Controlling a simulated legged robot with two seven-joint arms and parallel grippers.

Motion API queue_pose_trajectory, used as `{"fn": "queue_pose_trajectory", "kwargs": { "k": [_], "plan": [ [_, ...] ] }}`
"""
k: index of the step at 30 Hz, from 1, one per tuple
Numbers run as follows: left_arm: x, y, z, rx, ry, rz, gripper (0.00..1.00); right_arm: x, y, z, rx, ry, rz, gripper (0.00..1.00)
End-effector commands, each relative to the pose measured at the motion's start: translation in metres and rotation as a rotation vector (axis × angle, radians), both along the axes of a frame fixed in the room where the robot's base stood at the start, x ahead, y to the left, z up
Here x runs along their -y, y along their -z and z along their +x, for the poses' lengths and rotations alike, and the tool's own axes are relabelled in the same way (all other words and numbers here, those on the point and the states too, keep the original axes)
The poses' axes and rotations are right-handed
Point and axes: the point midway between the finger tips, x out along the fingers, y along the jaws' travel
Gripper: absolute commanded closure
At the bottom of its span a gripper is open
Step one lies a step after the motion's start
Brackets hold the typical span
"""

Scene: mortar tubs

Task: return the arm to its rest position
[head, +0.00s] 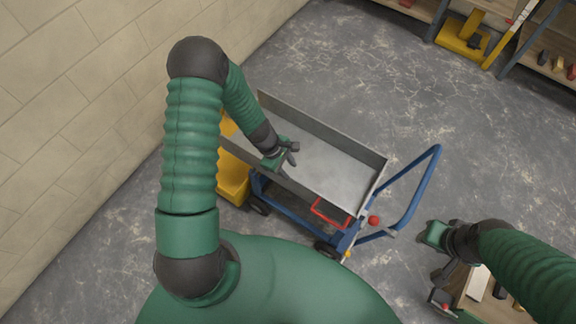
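My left arm comes in from the left and bends down over the grey metal tray (325,172) of a blue cart. Its gripper (292,153) is above the tray's near left part. Its dark fingers look apart, with nothing seen between them. My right gripper (438,268) is at the lower right, near a wooden surface. Its fingers are small and dark, so I cannot tell whether they are open or shut.
The cart's blue handle (415,195) rises at its right end. A yellow object (233,178) stands at its left, partly hidden by my arm. A block wall (85,85) runs along the left. Shelving (548,62) is at the upper right. Grey floor beyond the cart is clear.

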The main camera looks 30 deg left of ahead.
Motion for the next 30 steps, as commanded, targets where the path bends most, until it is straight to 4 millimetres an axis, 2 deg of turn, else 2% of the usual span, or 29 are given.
{"fn": "queue_pose_trajectory", "kwargs": {
  "k": [11, 14, 17, 19, 21, 24, 27, 30],
  "plan": [
    [0.000, 0.000, 0.000, 0.000, 0.001, 0.001, 0.64, 0.000, 0.000, 0.000, 0.000, 0.000, 0.000, 0.64],
    [0.003, -0.011, 0.000, 0.020, 0.068, 0.023, 0.64, 0.000, 0.000, 0.000, 0.000, 0.000, 0.000, 0.64],
    [0.010, -0.050, -0.005, 0.078, 0.297, 0.100, 0.64, 0.000, 0.000, 0.000, 0.000, 0.000, 0.000, 0.64],
    [0.018, -0.088, -0.015, 0.135, 0.542, 0.181, 0.64, 0.000, 0.000, 0.000, 0.000, 0.000, 0.000, 0.64],
    [0.026, -0.126, -0.031, 0.189, 0.802, 0.271, 0.64, 0.000, 0.000, 0.000, 0.000, 0.000, 0.000, 0.64],
    [0.034, -0.169, -0.057, 0.249, 1.135, 0.388, 0.64, 0.000, 0.001, 0.000, 0.000, 0.000, 0.000, 0.64],
    [0.036, -0.195, -0.078, 0.288, 1.373, 0.476, 0.64, 0.000, 0.001, 0.000, 0.000, 0.000, 0.000, 0.64],
    [0.036, -0.207, -0.089, 0.305, 1.501, 0.525, 0.64, 0.000, 0.001, 0.000, 0.000, 0.000, 0.000, 0.64]
  ]
}}
